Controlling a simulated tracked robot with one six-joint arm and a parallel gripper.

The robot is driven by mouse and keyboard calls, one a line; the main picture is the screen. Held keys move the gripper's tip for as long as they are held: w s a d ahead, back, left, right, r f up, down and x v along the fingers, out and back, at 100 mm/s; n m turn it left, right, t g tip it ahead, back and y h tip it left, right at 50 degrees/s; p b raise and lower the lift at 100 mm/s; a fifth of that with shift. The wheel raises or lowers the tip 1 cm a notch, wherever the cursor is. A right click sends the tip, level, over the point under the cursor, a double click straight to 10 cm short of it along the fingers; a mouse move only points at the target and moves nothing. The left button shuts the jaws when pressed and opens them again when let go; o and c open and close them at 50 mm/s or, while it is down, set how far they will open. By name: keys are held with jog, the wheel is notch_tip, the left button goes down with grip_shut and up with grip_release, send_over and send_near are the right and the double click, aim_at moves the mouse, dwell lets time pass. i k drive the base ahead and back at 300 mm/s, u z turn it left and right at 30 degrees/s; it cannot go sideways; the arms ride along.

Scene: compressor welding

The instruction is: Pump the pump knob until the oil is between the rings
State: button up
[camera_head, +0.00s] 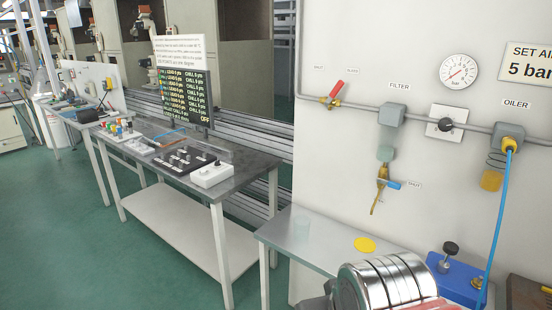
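A blue block (455,276) stands at the lower right on the small bench, with a black knob (451,248) on a short metal stem on top. It looks like the pump knob, but no label shows on it. The oiler (492,180) hangs on the wall pipe at the right, with a yellow lower part and thin dark rings above it. The oil level against the rings is too small to read. A blue hose runs down from the oiler's yellow fitting (509,145), past the right side of the block. I cannot make out my gripper's fingers in this view.
A shiny ribbed metal cylinder (385,285) fills the bottom edge, left of the blue block. A red-handled valve (335,93) and pressure gauge (458,71) are on the wall.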

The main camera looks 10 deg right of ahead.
aim_at(450, 248)
jog(key=z, duration=1.55)
